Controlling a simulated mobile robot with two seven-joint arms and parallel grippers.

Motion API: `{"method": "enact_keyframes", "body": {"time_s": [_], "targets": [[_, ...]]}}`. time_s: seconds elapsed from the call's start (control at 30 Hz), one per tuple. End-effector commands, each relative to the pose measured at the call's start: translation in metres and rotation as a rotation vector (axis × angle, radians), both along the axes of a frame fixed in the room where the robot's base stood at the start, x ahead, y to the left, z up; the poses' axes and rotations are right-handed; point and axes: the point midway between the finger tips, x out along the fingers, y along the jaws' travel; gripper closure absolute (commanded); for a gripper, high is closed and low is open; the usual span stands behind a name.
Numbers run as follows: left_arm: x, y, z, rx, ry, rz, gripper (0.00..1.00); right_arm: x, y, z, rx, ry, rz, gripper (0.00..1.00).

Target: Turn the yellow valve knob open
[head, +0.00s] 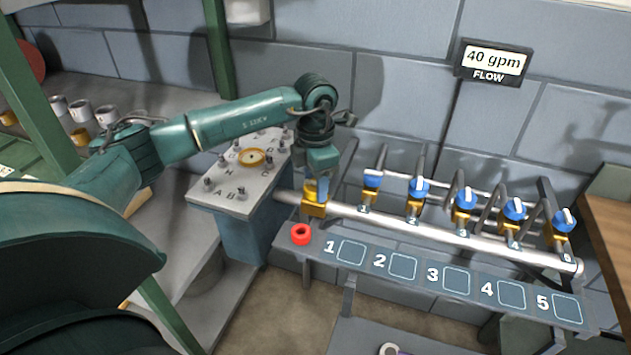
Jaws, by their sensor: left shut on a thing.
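My left gripper (318,186) points down at the left end of the pale pipe. It is shut on the knob of the valve there, and its fingers hide most of that knob, so its colour and angle are hard to tell. The yellow valve body (314,208) shows just below the fingers. A yellow ring (251,157) lies on a grey panel to the left, apart from the gripper. My right gripper is not in view.
Several blue-knobbed valves, one of them a blue knob (465,198), stand along the pipe (430,235). The grey panel (222,191) has several small pegs. A wall sign (494,62) reads 40 gpm.

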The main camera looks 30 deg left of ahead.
Motion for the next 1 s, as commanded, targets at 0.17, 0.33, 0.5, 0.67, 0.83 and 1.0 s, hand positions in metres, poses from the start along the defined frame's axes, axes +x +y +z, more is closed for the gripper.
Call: {"method": "enact_keyframes", "body": {"time_s": [0.17,0.33,0.5,0.67,0.83,1.0], "targets": [[-0.0002,0.0007,0.0001,0.002,0.001,0.032,0.78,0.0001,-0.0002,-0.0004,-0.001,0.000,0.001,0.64],[-0.0002,0.0007,0.0001,0.002,0.001,0.040,0.78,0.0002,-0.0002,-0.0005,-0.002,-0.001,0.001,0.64],[-0.0002,0.0007,0.0001,0.002,0.001,0.041,0.78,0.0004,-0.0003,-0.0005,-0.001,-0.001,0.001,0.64],[-0.0002,0.0007,0.0000,0.001,0.001,0.040,0.51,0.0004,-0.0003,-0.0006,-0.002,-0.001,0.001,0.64],[-0.0002,0.0005,0.0000,0.001,0.001,0.039,0.37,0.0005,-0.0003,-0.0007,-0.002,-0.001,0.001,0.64],[-0.0001,0.0002,0.0000,0.001,0.001,0.038,0.34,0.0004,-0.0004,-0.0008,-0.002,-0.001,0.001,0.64]]}}
